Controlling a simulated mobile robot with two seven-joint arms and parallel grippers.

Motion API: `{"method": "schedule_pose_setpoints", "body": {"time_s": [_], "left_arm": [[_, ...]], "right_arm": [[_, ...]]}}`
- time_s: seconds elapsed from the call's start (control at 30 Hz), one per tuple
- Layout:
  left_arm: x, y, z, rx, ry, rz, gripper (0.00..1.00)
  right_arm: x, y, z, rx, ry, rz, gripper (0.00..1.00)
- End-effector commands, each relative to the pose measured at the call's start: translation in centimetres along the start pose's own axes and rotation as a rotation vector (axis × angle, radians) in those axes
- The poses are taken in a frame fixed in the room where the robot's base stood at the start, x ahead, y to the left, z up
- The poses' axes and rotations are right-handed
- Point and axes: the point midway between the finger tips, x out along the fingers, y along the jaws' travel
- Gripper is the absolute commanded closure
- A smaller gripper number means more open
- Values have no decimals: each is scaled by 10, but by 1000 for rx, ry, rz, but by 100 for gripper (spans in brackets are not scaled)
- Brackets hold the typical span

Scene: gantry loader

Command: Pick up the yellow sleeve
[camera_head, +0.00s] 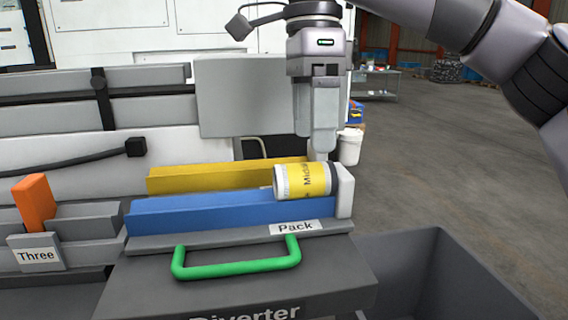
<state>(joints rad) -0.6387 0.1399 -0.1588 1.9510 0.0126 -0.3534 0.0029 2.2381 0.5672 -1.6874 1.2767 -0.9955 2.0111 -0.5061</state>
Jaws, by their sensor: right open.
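The yellow sleeve (308,180) is a short cylinder with white ends and dark lettering on its side. It lies on its side at the right end of the blue rail (210,213), against a pale end block (345,190). My right gripper (318,156) points straight down just above and slightly behind the sleeve, near its right part. It is open and empty, and its fingers overlap in this view. I cannot tell whether the fingertips touch the sleeve. My left gripper is not in view.
A yellow rail (200,178) runs behind the blue one. The Diverter box (240,290) with a green handle (237,264) is in front. A grey bin (445,285) is at the lower right. An orange block (34,203) stands left, above the label Three.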

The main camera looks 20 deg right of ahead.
Motion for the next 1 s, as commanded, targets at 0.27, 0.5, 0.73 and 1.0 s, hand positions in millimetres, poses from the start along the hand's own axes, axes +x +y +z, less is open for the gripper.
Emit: {"method": "schedule_pose_setpoints", "body": {"time_s": [0.27,0.5,0.73,1.0], "left_arm": [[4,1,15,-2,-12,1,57],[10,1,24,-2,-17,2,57],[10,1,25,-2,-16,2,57],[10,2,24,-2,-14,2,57]], "right_arm": [[18,-1,1,-2,-1,2,19],[46,-7,2,0,1,3,19],[70,-8,3,0,-1,0,19],[72,-8,4,-1,-2,0,25]]}}
